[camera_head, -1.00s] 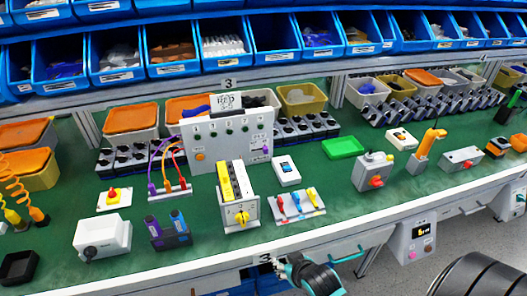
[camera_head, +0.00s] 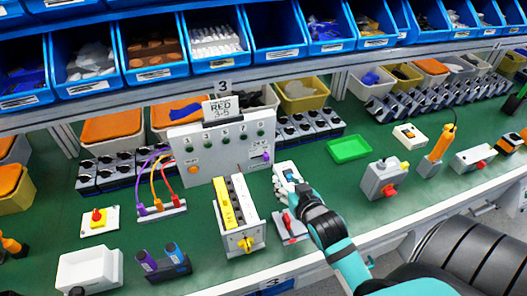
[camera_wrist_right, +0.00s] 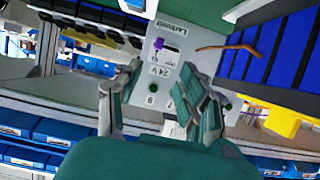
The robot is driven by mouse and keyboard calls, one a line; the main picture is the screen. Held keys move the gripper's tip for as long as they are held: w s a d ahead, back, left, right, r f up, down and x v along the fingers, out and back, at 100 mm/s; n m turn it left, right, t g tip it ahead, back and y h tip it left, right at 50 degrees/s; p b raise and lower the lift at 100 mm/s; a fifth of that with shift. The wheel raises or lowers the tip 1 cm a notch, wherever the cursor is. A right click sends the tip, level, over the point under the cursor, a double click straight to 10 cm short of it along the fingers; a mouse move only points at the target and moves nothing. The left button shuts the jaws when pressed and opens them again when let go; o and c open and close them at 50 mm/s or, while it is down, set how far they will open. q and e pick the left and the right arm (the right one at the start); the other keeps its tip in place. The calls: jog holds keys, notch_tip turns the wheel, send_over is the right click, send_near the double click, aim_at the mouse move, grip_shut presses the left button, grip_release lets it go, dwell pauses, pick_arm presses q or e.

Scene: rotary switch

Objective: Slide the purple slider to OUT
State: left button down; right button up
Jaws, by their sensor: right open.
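The purple slider (camera_head: 265,156) sits at the lower right of the white upright panel (camera_head: 213,158). It also shows in the right wrist view as a purple knob (camera_wrist_right: 158,44) beside a slot with a small label; I cannot read an OUT mark there. My right gripper (camera_head: 286,188) is in front of and below the slider, apart from it, over the small white box with a blue screen. In the right wrist view my right gripper (camera_wrist_right: 160,70) is open and empty, with the panel framed between and beyond its fingers. My left gripper is not in view.
A yellow and white block with a yellow knob (camera_head: 245,243) stands left of my right arm. A red-lever plate (camera_head: 291,227) lies partly under the arm. Cables (camera_head: 160,178) stand left of the panel.

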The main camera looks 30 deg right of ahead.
send_near(267, 159)
jog(key=x, duration=0.7)
jog(key=shift+w+f+p, duration=0.1)
jog(key=shift+f+p, duration=0.05)
jog(key=shift+p, duration=0.25)
jog(key=shift+w+d+f, duration=0.2)
jog(key=shift+w+f, duration=0.05)
jog(key=shift+w, duration=0.2)
jog(key=c, duration=0.8)
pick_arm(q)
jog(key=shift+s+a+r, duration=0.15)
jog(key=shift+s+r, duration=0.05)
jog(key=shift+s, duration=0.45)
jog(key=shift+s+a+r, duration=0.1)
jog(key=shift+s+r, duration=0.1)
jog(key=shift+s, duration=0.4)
pick_arm(e)
grip_shut()
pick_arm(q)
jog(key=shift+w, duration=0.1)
